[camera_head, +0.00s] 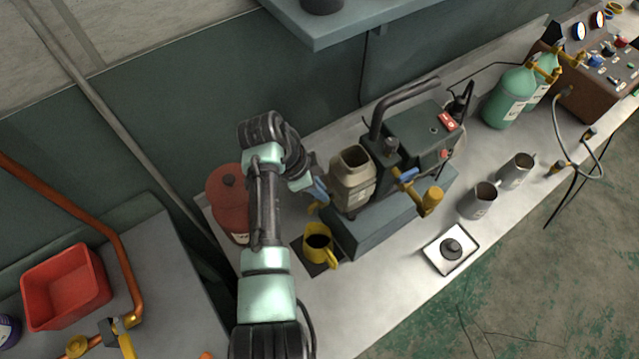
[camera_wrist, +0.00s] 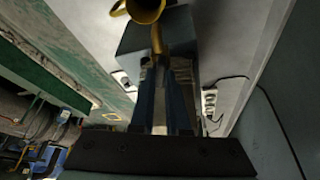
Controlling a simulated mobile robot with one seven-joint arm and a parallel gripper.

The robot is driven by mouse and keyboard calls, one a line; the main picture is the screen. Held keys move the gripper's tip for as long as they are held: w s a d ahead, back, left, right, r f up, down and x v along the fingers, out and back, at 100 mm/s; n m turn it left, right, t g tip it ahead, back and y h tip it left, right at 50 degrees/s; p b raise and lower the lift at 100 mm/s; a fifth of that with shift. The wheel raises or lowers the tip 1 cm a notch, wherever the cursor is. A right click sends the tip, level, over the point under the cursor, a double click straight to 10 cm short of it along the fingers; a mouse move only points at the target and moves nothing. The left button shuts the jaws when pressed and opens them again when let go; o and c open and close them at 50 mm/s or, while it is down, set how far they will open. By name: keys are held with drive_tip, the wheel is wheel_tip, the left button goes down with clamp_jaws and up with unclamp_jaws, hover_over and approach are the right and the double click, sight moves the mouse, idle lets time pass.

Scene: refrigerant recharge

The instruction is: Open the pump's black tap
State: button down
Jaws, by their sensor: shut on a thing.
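The pump (camera_head: 418,132) is a dark teal machine with a black carrying handle and a beige reservoir (camera_head: 352,182), on a blue-grey base. My gripper (camera_head: 320,190) is at the left end of the pump, beside the reservoir. In the wrist view its two blue fingers (camera_wrist: 163,78) are shut on the black tap, at the brass spout (camera_wrist: 157,42). The fingers hide most of the tap, so its turn position cannot be told. A yellow mug (camera_head: 318,242) stands below the spout on a black mat, and also shows in the wrist view (camera_wrist: 146,8).
A red canister (camera_head: 225,190) stands close behind my arm. A brass fitting with a blue lever (camera_head: 406,176) sticks out at the pump's front. Two grey mugs (camera_head: 480,201) and a white tray (camera_head: 438,262) with a black knob stand to the right. Green cylinders (camera_head: 508,98) stand farther back.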

drive_tip(key=shift+n, duration=0.3)
drive_tip(key=c, duration=0.9)
unclamp_jaws()
drive_tip(key=b+v, duration=0.2)
drive_tip(key=v, duration=1.1)
drive_tip(key=shift+s, duration=0.15)
